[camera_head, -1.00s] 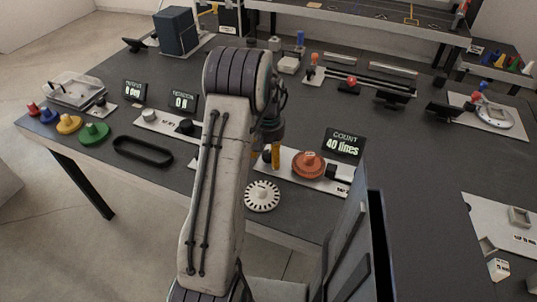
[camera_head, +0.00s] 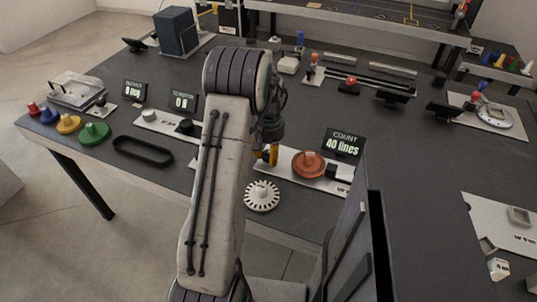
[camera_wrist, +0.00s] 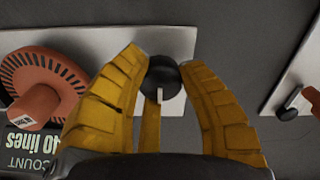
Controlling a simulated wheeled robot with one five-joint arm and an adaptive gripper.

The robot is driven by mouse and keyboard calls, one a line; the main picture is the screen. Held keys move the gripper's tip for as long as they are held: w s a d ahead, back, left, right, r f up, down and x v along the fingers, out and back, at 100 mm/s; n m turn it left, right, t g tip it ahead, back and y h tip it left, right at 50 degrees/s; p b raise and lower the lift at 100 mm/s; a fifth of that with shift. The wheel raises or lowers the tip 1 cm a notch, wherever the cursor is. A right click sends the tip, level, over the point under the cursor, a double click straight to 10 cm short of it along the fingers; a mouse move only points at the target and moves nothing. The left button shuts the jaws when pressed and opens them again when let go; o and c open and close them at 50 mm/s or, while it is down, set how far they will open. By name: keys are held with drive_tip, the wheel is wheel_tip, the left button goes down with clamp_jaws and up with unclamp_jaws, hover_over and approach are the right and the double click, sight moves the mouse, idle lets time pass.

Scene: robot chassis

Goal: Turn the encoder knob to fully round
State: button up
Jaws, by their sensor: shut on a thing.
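The encoder knob is a round black knob (camera_wrist: 166,73) with a white pointer line, on a light plate (camera_wrist: 180,42) in the wrist view. My gripper (camera_wrist: 163,68) has its yellow fingers closed on either side of the knob. The white line points toward the gripper's palm. In the head view my gripper (camera_head: 270,154) is at the left end of the plate, and the knob is hidden behind my arm. An orange slotted disc (camera_head: 308,163) sits on the same plate, also in the wrist view (camera_wrist: 40,80). The display (camera_head: 343,143) reads COUNT 40 lines.
A white toothed disc (camera_head: 262,196) lies in front of the plate. A black oval belt (camera_head: 143,152) and coloured knobs (camera_head: 94,133) lie to the left. A grey panel (camera_head: 352,235) rises at the front right. Another plate with a dark knob (camera_head: 185,126) is behind my arm's left side.

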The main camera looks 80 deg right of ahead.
sight(269, 152)
drive_tip(key=shift+d, duration=0.1)
drive_tip(key=o, duration=1.2)
wheel_tip(269, 152, up, 12)
drive_tip(key=shift+f, duration=0.1)
idle(0.8)
